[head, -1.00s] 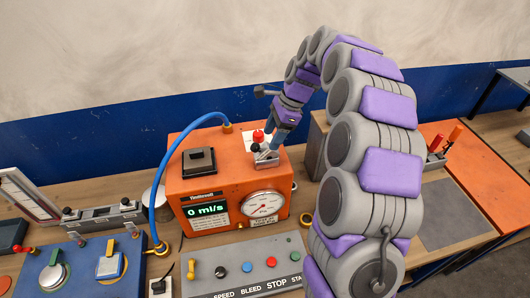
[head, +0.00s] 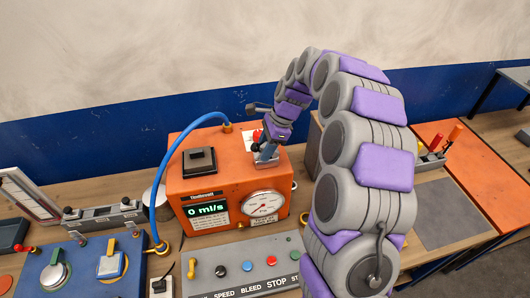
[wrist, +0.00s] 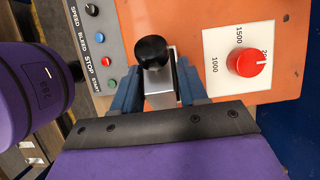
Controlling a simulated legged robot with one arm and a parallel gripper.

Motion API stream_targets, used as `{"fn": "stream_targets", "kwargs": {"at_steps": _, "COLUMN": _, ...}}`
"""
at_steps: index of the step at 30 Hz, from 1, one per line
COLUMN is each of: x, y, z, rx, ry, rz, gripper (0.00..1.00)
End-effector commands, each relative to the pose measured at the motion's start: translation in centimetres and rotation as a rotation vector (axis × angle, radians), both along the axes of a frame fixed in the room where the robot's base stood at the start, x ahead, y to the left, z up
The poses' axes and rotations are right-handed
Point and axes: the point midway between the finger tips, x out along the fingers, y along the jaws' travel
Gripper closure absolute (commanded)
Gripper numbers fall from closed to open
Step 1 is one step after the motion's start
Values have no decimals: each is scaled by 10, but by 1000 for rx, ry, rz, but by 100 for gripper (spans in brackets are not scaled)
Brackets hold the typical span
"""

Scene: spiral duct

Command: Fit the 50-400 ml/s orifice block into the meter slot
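The orange meter (head: 190,180) stands on the bench, its green display reading 0 ml/s. A small metal block with a black ball knob (wrist: 151,52) is at the meter's top, between my fingers in the wrist view. I cannot read its range, and its lower part and the slot are hidden. My gripper (head: 263,154) points down onto the meter top in the head view. In the wrist view the two blue-grey fingers (wrist: 160,85) stand on either side of the metal block. I cannot tell whether they press on it.
A red dial knob (wrist: 246,63) on a white plate sits close beside the fingers. A black square fitting (head: 199,160) and a blue hose (head: 163,172) are on the meter's left. A grey button panel (head: 245,270) lies in front. A tool rack (head: 432,158) stands at the right.

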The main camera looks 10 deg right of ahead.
Motion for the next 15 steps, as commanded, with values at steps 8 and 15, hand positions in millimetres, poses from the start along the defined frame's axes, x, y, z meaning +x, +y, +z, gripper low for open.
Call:
{"fn": "stream_targets", "kwargs": {"at_steps": 8, "x": 0, "y": 0, "z": 0, "rx": 0, "ry": 0, "rz": 0, "gripper": 84}}
{"fn": "stream_targets", "kwargs": {"at_steps": 15, "x": 0, "y": 0, "z": 0, "rx": 0, "ry": 0, "rz": 0, "gripper": 100}}
